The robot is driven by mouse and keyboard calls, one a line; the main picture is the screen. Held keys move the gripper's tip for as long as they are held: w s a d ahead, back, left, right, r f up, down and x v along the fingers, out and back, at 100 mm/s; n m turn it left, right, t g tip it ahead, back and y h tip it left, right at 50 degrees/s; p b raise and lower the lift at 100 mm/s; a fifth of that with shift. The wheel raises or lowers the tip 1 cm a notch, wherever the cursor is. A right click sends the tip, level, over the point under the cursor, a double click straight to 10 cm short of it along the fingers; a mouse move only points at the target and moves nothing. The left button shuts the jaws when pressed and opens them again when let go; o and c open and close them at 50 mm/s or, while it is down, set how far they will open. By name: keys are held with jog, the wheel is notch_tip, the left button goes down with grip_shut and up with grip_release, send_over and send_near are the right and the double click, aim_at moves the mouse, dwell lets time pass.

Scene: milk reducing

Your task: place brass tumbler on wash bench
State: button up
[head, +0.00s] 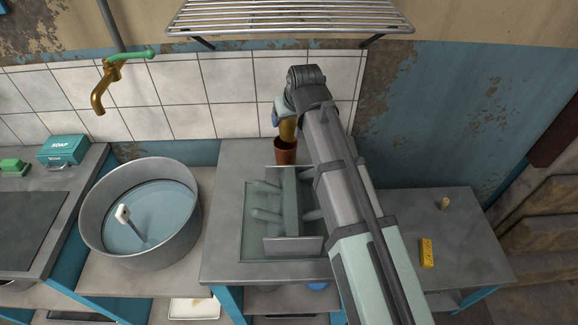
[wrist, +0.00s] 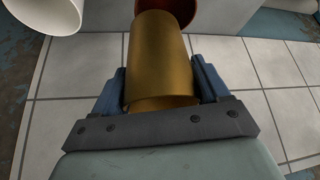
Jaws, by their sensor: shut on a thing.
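My gripper (head: 283,112) is shut on the brass tumbler (head: 289,130), near the tiled wall. In the wrist view, the tumbler (wrist: 162,55) sits between the two blue fingers of my gripper (wrist: 160,82). In the head view, a reddish-brown cup (head: 286,153) is just below the tumbler, at the back of the middle grey bench (head: 222,240). I cannot tell whether cup and tumbler touch. Another bench (head: 150,280), at the left, bears a basin. Which bench is the wash bench is not marked.
A metal basin (head: 93,228) of water holds a white-headed brush (head: 124,214). A rack (head: 292,245) with pegs fills much of the middle bench. A wire shelf (head: 290,18) hangs above. The right bench (head: 400,215) has free room. A white cup (wrist: 45,14) shows in the wrist view.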

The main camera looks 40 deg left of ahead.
jog(key=s+a+n, duration=0.1)
jog(key=s+a, duration=0.8)
jog(key=s, duration=0.2)
jog(key=shift+s+f, duration=0.15)
jog(key=shift+f, duration=4.95)
jog(key=shift+f, duration=0.1)
jog(key=o, duration=1.1)
jog(key=shift+g, duration=0.3)
jog(key=v, duration=1.2)
jog(key=shift+d, duration=0.2)
